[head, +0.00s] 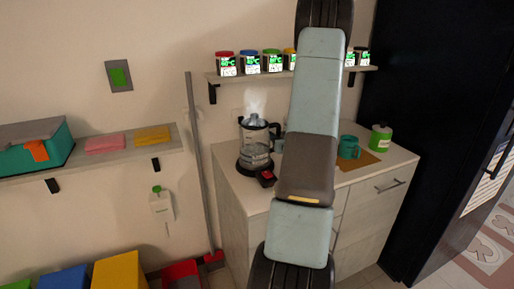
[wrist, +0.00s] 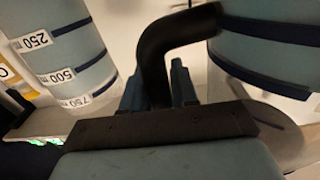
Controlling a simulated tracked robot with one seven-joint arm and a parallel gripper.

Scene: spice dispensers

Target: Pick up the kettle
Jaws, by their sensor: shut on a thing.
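The kettle (head: 257,150), with a glass body, black base and black handle, stands upright at the left of the counter, with steam above it. In the wrist view my gripper (wrist: 160,88) has its two blue-grey fingers on either side of a curved black handle (wrist: 165,38) and is shut on it. The handle joins a bluish, dark-banded body (wrist: 265,45) at the right, which appears to be the kettle. In the head view my arm covers the middle of the counter, and my fingers are mostly hidden behind it.
A pale cylinder marked 250, 500 and 750 (wrist: 65,50) is close at left in the wrist view. A teal mug (head: 348,147) and a green-white jar (head: 380,138) stand right on the counter. A shelf (head: 226,77) of spice dispensers hangs above.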

